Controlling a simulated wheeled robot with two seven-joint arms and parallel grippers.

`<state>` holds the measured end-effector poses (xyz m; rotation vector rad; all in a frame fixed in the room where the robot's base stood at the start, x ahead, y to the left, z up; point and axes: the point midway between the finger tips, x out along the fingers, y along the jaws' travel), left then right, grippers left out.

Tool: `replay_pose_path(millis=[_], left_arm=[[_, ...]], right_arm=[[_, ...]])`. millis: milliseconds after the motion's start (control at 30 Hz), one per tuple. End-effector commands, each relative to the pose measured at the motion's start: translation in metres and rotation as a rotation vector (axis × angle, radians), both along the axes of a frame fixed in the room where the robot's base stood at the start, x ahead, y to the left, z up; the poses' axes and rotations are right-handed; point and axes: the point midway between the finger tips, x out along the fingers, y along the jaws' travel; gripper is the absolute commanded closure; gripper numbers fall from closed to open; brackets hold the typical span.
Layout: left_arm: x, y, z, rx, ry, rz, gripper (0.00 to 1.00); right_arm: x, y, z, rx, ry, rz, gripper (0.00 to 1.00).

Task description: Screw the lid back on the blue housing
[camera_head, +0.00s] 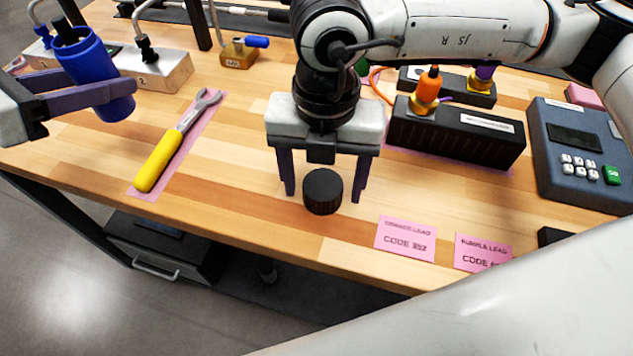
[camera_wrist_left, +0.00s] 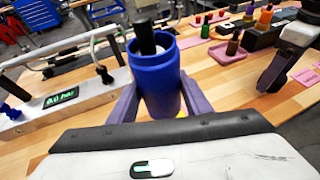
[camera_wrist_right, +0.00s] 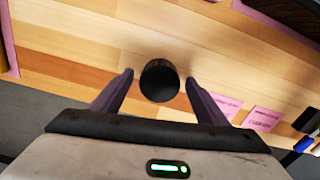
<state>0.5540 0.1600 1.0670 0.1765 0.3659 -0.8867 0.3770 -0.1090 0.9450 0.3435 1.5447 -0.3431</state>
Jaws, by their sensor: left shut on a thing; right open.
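The blue housing (camera_head: 88,80) is held at the left of the head view, lidless at its top, with a black cylinder (camera_wrist_left: 148,40) sticking out of its open mouth. My left gripper (camera_head: 98,95) is shut around the sides of the housing; in the left wrist view the housing (camera_wrist_left: 157,90) stands between its fingers. The black ribbed lid (camera_head: 323,191) sits on the wooden table near its front edge. My right gripper (camera_head: 324,190) points down, open, with one finger on each side of the lid and a gap to each. The right wrist view also shows the lid (camera_wrist_right: 159,81) between the fingers.
A yellow-handled wrench (camera_head: 178,142) lies on a pink mat between the grippers. Black connector boxes (camera_head: 455,135) and a keypad unit (camera_head: 575,150) stand at the right. Pink code notes (camera_head: 405,238) lie right of the lid. The table front left of the lid is clear.

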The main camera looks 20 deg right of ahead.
Motion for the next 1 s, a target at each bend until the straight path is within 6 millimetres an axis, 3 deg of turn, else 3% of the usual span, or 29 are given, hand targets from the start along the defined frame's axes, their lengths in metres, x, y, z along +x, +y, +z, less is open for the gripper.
replay_pose_path(millis=[400,667,1000], left_arm=[[0.0004,0.0,0.0029,-0.003,-0.005,0.0,0.98],[0.0004,0.0,0.0029,-0.002,-0.005,0.001,0.98],[0.0004,0.0,0.0018,-0.002,-0.005,0.001,0.98]], right_arm=[[0.0002,-0.0003,-0.005,0.0,-0.001,0.0,0.32],[0.0002,-0.0003,-0.0048,0.0,-0.001,0.0,0.76],[0.0007,0.0003,0.0026,0.001,-0.003,0.0,0.76]])
